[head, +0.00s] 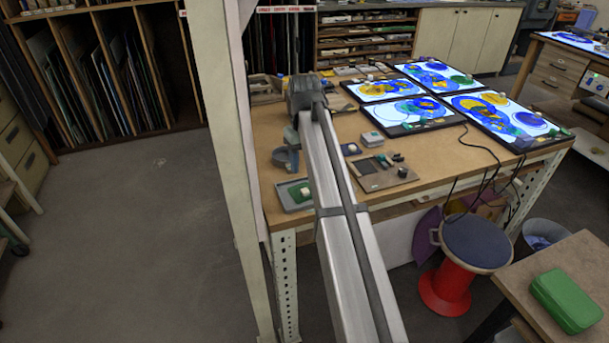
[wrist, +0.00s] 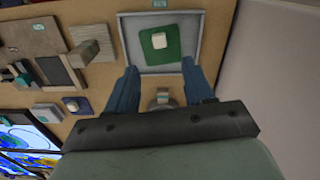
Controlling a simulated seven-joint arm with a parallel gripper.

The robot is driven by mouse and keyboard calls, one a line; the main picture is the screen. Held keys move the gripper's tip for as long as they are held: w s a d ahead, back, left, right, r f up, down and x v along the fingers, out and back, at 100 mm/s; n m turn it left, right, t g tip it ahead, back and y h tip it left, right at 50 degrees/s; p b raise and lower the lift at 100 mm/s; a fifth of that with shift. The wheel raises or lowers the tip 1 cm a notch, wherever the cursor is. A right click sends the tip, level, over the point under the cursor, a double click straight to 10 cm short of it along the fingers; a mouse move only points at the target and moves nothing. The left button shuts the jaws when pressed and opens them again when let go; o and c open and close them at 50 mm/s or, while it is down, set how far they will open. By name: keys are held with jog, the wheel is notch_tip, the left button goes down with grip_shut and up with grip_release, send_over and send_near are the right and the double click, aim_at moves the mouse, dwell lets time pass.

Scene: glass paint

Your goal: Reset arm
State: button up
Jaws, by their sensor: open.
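My gripper (wrist: 162,80) is open, with its two blue fingers apart in the wrist view. In the head view my gripper (head: 291,138) hangs at the end of my outstretched arm, over the left part of the worktable (head: 275,118). A grey tray (wrist: 120,42) lies beyond the fingertips, and holds a green pad (wrist: 150,55) with a small white block (wrist: 158,40) on it. The tray also shows in the head view (head: 289,207). A small grey-topped item (wrist: 163,97) shows between the fingers; I cannot tell its height, and nothing looks gripped.
Several lit panels with blue and yellow patterns (head: 510,121) lie on the table's right side. A brown board (head: 384,172) with small parts lies right of my arm. A pale upright post (head: 222,120) stands close on the left. A red-based stool (head: 448,290) stands in front.

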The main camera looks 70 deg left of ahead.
jog(key=shift+r, duration=2.3)
